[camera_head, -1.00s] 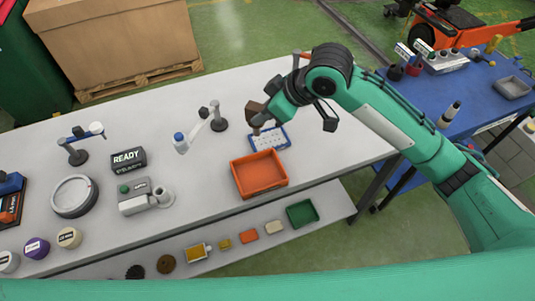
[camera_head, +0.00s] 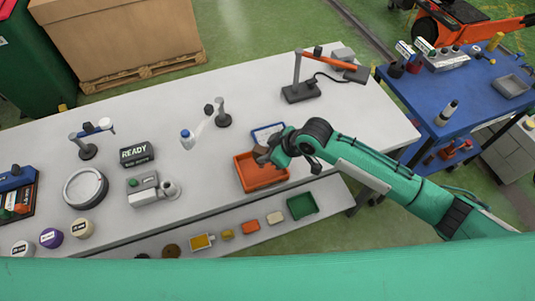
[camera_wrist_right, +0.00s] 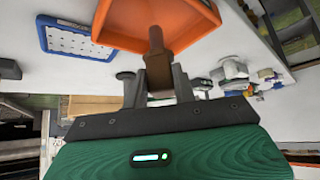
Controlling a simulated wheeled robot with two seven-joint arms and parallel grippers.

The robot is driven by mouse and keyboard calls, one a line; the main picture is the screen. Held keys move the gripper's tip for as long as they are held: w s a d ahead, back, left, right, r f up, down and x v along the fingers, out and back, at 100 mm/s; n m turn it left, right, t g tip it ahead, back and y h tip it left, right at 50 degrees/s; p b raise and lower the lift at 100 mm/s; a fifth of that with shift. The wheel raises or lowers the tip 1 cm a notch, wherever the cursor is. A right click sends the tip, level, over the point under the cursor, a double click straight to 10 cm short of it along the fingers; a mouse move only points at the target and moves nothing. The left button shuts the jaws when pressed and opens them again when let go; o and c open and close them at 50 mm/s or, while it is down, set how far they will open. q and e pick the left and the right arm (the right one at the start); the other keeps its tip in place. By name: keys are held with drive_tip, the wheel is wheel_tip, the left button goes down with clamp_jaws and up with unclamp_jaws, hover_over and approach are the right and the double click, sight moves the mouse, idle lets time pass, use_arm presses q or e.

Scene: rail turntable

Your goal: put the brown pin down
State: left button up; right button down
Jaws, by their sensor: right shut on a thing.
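My right gripper (camera_head: 266,158) is over the back part of the orange tray (camera_head: 262,184) on the white table. It is shut on the brown pin (camera_wrist_right: 155,42), which sticks out from between the fingers (camera_wrist_right: 158,78) in the right wrist view. The pin shows in front of the orange tray (camera_wrist_right: 188,18) there; I cannot tell whether it touches the tray. In the head view the pin (camera_head: 259,149) is small and partly hidden by the gripper. My left gripper is not in view.
A blue-framed pegboard (camera_head: 268,130) lies just behind the tray. A lamp with an orange arm (camera_head: 302,90) stands further back. The table right of the tray is fairly clear.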

drive_tip(key=shift+f, duration=0.95)
drive_tip(key=shift+f, duration=0.1)
drive_tip(key=c, duration=1.1)
unclamp_jaws()
